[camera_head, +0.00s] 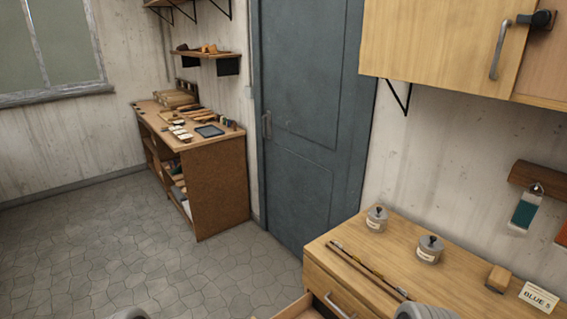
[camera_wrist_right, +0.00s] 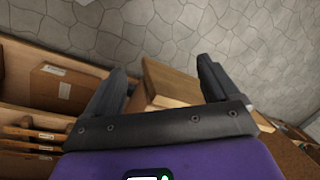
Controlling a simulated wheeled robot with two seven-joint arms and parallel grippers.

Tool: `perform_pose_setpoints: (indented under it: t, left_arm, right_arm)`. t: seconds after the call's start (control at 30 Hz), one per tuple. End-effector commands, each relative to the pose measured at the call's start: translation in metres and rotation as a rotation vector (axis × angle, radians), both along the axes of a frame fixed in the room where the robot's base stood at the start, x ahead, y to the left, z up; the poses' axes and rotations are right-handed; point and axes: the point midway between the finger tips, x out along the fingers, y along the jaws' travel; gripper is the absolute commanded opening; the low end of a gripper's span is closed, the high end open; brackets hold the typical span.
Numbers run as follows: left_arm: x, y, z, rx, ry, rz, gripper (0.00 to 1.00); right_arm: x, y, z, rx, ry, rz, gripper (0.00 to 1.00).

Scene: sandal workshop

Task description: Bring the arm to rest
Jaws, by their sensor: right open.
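My right gripper (camera_wrist_right: 161,65) shows in the right wrist view with its two dark fingers spread wide apart. It is open, and I see nothing held between the fingers. A wooden edge (camera_wrist_right: 168,82) lies beyond the gap; whether it touches a finger I cannot tell. In the head view only rounded grey parts of my arms show at the bottom edge, and neither gripper is visible there. My left gripper is out of view.
A wooden cabinet (camera_head: 400,245) at lower right carries tins, rods and a label card; its drawer (camera_head: 298,308) stands partly open. Wall cupboards (camera_head: 430,45) hang above it. A workbench (camera_head: 215,190) stands farther back. The stone floor (camera_head: 110,255) at left is clear.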

Motion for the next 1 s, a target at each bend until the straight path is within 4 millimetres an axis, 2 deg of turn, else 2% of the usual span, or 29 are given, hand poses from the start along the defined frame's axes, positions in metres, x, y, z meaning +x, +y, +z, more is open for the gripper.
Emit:
perform_pose_setpoints:
  t: [0.03,0.2,0.5,0.7,0.83,1.0]
  left_arm:
    - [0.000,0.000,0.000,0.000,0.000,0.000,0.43]
    - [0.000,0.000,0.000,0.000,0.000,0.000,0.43]
    - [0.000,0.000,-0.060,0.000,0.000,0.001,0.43]
    - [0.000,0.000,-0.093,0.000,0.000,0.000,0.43]
    - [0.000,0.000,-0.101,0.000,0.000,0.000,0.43]
    - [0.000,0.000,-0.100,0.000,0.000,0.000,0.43]
  right_arm:
    - [-0.015,0.005,-0.001,0.033,0.006,-0.008,0.88]
    - [-0.049,0.026,0.005,0.130,-0.016,-0.018,0.88]
    - [-0.045,0.026,-0.055,0.124,-0.024,-0.012,0.88]
    - [-0.045,0.026,-0.088,0.123,-0.023,-0.013,0.88]
    - [-0.045,0.026,-0.096,0.123,-0.023,-0.013,0.88]
    - [-0.045,0.026,-0.095,0.123,-0.023,-0.013,0.88]
